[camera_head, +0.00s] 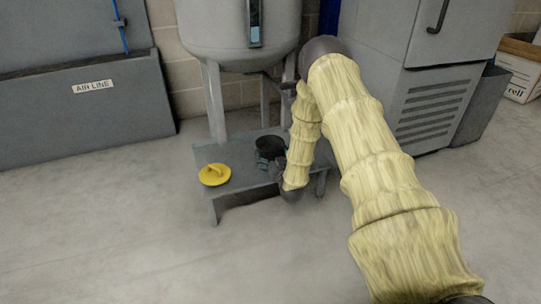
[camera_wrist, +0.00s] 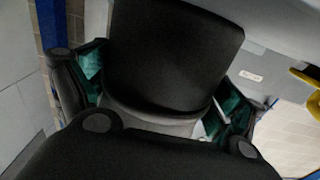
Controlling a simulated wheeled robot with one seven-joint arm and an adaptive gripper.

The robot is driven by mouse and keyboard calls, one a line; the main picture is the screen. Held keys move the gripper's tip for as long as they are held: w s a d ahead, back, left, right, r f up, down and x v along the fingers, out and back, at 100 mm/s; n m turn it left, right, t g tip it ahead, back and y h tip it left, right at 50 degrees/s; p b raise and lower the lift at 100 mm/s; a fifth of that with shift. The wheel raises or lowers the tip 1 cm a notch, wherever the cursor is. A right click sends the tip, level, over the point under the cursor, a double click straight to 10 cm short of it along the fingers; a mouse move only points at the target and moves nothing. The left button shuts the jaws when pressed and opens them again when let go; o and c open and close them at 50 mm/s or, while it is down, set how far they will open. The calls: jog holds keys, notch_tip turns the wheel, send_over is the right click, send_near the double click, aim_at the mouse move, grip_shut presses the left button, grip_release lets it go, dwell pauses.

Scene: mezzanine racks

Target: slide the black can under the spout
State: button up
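The black can (camera_head: 268,147) stands upright on the low grey stand (camera_head: 236,199), below the grey tank (camera_head: 240,30). My gripper (camera_head: 275,163) is low at the can's right and front side, partly hidden by my arm. In the wrist view the can (camera_wrist: 175,50) fills the middle, between the two green-padded fingers of my gripper (camera_wrist: 160,92). Both pads appear to lie against its sides. A dark fitting (camera_head: 268,74) under the tank may be the spout. My arm hides part of that area, so I cannot tell how the can lines up with it.
A yellow lid-like piece with a handle (camera_head: 214,174) lies on the stand's left part; it also shows in the wrist view (camera_wrist: 308,76). The tank's legs (camera_head: 215,103) rise close behind the can. A grey cabinet (camera_head: 425,80) stands at right. Floor in front is clear.

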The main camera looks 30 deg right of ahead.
jog(key=shift+c, duration=1.4)
jog(key=shift+s+d+p, duration=0.25)
jog(key=shift+s+d, duration=0.15)
jog(key=shift+d, duration=1.25)
jog(key=shift+s+d+p, duration=0.25)
jog(key=shift+s+d, duration=0.15)
jog(key=shift+d, duration=1.3)
jog(key=shift+s+d+p, duration=0.25)
jog(key=shift+s+d, duration=0.15)
jog(key=shift+d, duration=1.25)
jog(key=o, duration=0.8)
jog(key=shift+s, duration=0.1)
jog(key=v, duration=1.2)
jog(key=shift+f, duration=0.1)
